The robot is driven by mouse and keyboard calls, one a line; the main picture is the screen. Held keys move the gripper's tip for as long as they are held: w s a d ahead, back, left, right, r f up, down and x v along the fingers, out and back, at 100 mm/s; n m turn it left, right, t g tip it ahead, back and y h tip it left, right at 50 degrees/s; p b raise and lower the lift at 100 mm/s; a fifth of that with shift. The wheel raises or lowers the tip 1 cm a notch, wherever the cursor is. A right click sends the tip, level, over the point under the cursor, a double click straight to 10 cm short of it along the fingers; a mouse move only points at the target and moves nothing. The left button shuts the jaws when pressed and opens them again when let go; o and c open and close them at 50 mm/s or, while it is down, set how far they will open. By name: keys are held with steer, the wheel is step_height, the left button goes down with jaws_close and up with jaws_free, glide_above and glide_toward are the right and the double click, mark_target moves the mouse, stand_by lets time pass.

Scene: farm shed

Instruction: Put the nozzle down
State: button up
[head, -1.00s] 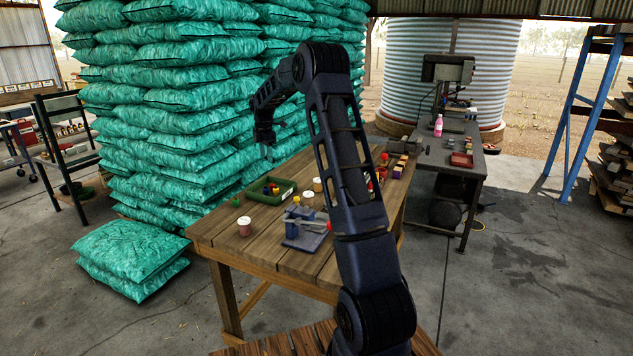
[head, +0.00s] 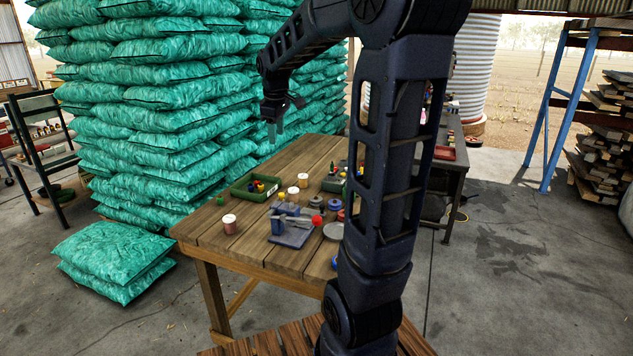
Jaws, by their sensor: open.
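My gripper (head: 272,132) hangs above the back left of the wooden table (head: 205,236), pointing down in front of the stacked teal sacks. I see no object between its fingers. I cannot tell for sure which thing is the nozzle. A red round-ended piece (head: 317,221) with a grey shaft lies at the blue vise (head: 287,210) on a flat blue-grey plate (head: 291,238). My gripper is well apart from it, above and to its left in the picture.
A green tray (head: 240,192) with small coloured pieces, pale-lidded jars (head: 229,224) and small round parts (head: 335,204) stand on the table. My arm hides its right side. The teal sacks (head: 165,110) rise close behind. The left front tabletop is mostly clear.

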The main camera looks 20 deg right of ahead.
steer(key=s+f+m, duration=0.2)
steer(key=s+m, duration=0.1)
steer(key=s, duration=0.5)
steer(key=s+d+f+m+t, duration=0.1)
steer(key=s+m, duration=0.2)
steer(key=s, duration=0.6)
steer(key=s+d+f+m+t, duration=0.1)
steer(key=s+m, duration=0.3)
steer(key=s, duration=0.5)
steer(key=shift+d+f, duration=0.25)
steer(key=shift+f, duration=0.6)
steer(key=shift+o, duration=0.4)
